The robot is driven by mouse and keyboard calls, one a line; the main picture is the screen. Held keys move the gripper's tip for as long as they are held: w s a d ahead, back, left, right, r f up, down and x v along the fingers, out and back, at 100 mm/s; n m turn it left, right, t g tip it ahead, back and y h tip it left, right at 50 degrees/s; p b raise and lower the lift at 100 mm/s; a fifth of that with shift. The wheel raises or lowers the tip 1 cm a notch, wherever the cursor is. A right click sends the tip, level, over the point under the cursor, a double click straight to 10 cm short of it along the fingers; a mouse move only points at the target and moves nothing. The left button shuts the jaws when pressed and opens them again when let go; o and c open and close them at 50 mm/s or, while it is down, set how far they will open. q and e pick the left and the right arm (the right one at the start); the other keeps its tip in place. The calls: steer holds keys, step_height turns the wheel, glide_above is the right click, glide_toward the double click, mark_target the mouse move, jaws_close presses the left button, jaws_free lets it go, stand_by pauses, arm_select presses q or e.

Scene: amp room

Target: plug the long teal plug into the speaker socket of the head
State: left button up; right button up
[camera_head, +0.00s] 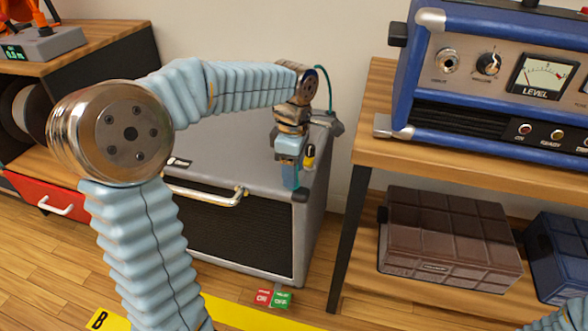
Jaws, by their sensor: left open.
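The blue amp head (405,90) stands on the wooden bench at the right. A round metal socket (447,61) shows at the left of its front panel; its label is too small to read surely. My left gripper (290,180) points down over the top right of the grey speaker cabinet (240,130), fingers open. A small teal piece with a thin cable (329,122) lies at the cabinet's back right, behind the gripper; I cannot tell whether it is the long teal plug. A yellow and black piece (310,156) shows just right of the fingers. My right gripper is out of view.
The wooden bench (470,165) has a brown quilted case (450,240) and a blue case (560,260) on its lower shelf. A red drawer (45,195) is at left. Red and green cards (273,298) lie on the floor near yellow tape.

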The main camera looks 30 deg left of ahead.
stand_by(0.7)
arm_select(q)
jaws_close()
steer(key=shift+r, duration=0.1)
steer(key=shift+r+p, duration=2.85)
steer(key=shift+r, duration=0.1)
